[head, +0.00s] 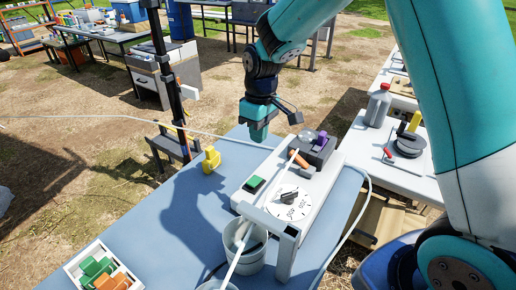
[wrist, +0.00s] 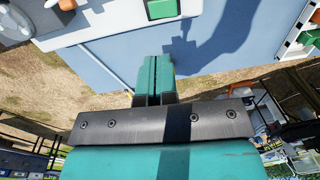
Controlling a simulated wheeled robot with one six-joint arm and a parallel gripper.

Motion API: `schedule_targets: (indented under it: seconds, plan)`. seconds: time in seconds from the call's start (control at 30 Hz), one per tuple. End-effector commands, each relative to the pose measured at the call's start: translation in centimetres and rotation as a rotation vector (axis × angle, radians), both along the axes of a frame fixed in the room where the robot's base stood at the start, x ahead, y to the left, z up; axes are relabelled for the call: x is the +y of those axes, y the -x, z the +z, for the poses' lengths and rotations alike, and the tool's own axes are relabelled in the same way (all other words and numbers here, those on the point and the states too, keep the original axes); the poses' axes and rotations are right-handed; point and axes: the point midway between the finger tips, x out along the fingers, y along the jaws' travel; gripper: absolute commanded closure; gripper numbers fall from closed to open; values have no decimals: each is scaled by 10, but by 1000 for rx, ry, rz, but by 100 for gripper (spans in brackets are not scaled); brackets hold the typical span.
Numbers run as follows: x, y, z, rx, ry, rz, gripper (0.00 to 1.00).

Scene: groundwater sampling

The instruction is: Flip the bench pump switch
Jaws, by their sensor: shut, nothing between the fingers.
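The bench pump (head: 310,190) is a long white unit on the blue bench, with a numbered round dial (head: 288,204) and a dark pump head (head: 318,150). A green square switch (head: 254,183) sits on its top near the left edge. In the wrist view the switch (wrist: 162,8) shows at the top edge, partly cut off, beyond my fingertips. My gripper (head: 258,138) is shut and empty, pointing down above the far part of the bench, apart from the pump. Its closed teal fingers show in the wrist view (wrist: 153,62). Which way the switch is set cannot be told.
A yellow fitting (head: 211,160) stands on the blue bench (head: 180,225), left of my gripper. A white bucket (head: 243,262) stands at the pump's near end, with a tube running into it. A tray with green and orange pieces (head: 71,268) lies front left. Bench between is clear.

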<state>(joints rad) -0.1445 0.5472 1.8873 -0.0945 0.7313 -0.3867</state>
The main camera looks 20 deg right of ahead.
Motion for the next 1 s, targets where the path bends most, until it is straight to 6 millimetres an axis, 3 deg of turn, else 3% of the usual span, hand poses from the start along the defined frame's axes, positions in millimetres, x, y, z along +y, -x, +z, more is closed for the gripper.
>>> schedule_targets:
  seconds: [1.0]
  plan:
    - [-3,-2,8,71,-93,1,100]
